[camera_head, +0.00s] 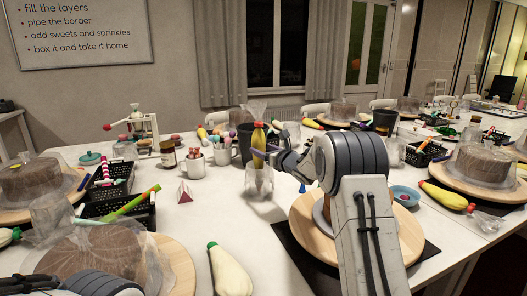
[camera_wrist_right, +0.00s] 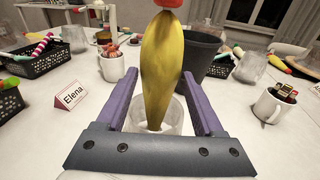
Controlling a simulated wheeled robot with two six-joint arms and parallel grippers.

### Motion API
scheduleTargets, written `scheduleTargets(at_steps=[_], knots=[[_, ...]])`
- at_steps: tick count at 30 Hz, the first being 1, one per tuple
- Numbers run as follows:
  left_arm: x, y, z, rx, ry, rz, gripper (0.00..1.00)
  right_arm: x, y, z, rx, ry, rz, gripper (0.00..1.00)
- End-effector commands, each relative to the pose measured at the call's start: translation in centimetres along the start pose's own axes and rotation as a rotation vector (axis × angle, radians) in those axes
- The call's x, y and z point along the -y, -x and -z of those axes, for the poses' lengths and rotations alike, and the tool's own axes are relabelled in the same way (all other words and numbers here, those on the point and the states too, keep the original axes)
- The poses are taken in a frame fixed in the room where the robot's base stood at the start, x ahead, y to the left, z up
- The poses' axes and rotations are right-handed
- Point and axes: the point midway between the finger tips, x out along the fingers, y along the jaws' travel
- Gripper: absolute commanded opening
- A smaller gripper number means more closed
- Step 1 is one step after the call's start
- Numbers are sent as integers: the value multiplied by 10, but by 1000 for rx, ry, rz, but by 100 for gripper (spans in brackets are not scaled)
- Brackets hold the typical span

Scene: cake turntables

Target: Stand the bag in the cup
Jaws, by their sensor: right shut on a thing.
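A yellow piping bag (camera_head: 258,138) with a red cap stands upright, cap up, in the head view. My right gripper (camera_head: 266,153) is shut on it. In the wrist view the bag (camera_wrist_right: 160,62) rises between the purple fingers of the right gripper (camera_wrist_right: 160,82), its narrow end down. A clear cup (camera_head: 258,184) is directly below the bag. In the wrist view the cup (camera_wrist_right: 174,118) shows around the bag's lower end. I cannot tell whether the bag rests on the cup's bottom. My left gripper is out of view.
A dark pot (camera_head: 244,146) and white mugs (camera_head: 193,165) stand behind and left of the cup. A name card (camera_head: 185,191) is to its left. A pale bag with a green cap (camera_head: 228,271) lies in front. A wooden turntable (camera_head: 303,222) stands at right.

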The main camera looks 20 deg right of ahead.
Motion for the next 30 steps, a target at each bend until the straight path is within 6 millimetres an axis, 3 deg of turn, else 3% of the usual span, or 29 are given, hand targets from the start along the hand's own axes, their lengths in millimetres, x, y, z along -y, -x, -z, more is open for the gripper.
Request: scheduleTargets(at_steps=[12,13,15,30], knots=[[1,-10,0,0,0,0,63,0,0,5,3,1,0,49],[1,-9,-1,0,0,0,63,0,0,5,4,1,0,73],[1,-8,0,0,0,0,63,0,0,4,3,1,0,100],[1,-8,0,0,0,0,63,0,0,6,0,0,0,100]])
